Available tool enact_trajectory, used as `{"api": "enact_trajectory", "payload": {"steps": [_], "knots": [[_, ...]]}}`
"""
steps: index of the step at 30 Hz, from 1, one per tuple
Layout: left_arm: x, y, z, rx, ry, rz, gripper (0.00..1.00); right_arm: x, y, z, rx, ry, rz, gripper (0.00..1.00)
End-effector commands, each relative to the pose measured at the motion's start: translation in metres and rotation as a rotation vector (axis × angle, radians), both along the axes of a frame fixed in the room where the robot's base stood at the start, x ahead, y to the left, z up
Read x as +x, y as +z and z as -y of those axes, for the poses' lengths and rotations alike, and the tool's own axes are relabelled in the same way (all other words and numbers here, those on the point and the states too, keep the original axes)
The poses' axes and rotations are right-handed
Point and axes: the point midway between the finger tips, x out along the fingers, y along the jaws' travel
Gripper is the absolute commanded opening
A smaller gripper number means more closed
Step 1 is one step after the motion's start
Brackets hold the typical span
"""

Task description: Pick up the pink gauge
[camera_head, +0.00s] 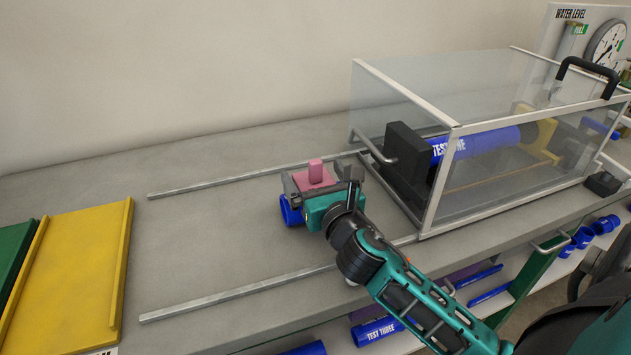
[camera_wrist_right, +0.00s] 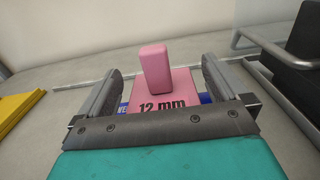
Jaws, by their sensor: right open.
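The pink gauge (camera_head: 315,175) is a block with a small upright pink knob, in the middle of the cart top. In the right wrist view the pink gauge (camera_wrist_right: 158,90) shows "12 mm" in dark letters on its base. My right gripper (camera_head: 312,185) is open, with one finger on each side of the gauge. In the right wrist view the right gripper's fingers (camera_wrist_right: 160,80) stand apart from the knob, with gaps on both sides. A blue pipe piece (camera_head: 291,211) shows beside and under the gauge, partly hidden by my gripper. My left gripper is not in view.
A clear case with a metal frame (camera_head: 440,170) stands to the right and holds a blue pipe (camera_head: 475,143) and black blocks. Two metal rails (camera_head: 240,293) run along the grey top. Yellow (camera_head: 85,270) and green panels lie at the left.

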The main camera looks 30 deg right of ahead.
Motion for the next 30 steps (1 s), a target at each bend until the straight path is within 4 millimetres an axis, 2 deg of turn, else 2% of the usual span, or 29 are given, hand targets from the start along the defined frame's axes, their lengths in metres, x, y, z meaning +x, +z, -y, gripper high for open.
{"api": "enact_trajectory", "payload": {"steps": [7,23,30], "knots": [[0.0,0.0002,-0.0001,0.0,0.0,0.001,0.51,0.0012,-0.0005,0.0003,0.0,0.0,-0.001,0.99],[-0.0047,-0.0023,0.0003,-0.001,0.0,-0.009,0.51,0.0009,-0.0004,0.0001,0.001,0.0,-0.001,0.48],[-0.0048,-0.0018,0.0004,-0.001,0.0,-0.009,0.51,0.001,0.0006,0.0002,0.001,0.0,0.0,0.47]]}}
